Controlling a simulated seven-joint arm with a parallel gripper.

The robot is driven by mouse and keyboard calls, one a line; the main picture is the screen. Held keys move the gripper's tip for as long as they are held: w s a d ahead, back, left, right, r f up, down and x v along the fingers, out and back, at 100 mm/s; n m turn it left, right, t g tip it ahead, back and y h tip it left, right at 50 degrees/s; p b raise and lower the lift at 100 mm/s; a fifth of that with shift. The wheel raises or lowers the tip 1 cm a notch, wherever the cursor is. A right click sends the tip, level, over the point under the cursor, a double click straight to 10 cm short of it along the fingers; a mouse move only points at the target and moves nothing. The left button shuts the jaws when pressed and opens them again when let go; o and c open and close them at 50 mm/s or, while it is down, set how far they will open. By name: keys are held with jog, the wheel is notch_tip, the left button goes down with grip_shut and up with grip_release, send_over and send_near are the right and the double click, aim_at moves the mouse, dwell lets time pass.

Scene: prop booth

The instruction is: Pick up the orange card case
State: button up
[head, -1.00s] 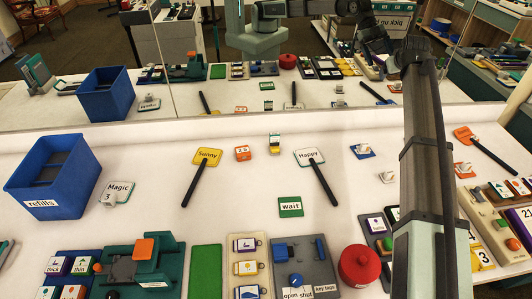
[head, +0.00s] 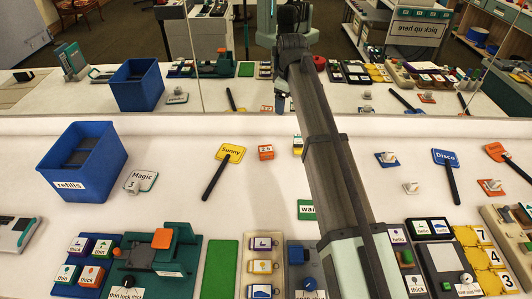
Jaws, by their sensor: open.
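A small orange box with a white label (head: 266,153) lies on the white table, right of the yellow Sunny sign. It looks most like the orange card case, but its label is too small to read. Another plain orange block (head: 162,238) sits on the dark green device at the front left. My arm (head: 325,160) rises from the front and reaches over the table, to the right of the small orange box. My gripper cannot be made out; the arm's far end does not show jaws.
A blue refills bin (head: 85,165) stands at the left. The yellow Sunny sign (head: 230,152) and blue Disco sign (head: 446,158) lie with dark handles. My arm partly covers a green wait card (head: 306,209). A mirror (head: 180,90) runs along the back.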

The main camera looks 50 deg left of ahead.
jog(key=s+a+f+n+g+h, duration=0.2)
jog(key=s+f+n, duration=0.4)
jog(key=s+n, duration=0.15)
send_over(266, 149)
jog(key=f, duration=0.8)
jog(key=shift+s+f, duration=0.1)
jog(key=shift+s, duration=0.25)
jog(key=shift+w+f, duration=0.15)
jog(key=shift+f, duration=1.25)
jog(key=shift+w+f, duration=0.15)
jog(key=shift+f, duration=1.25)
jog(key=c, duration=1)
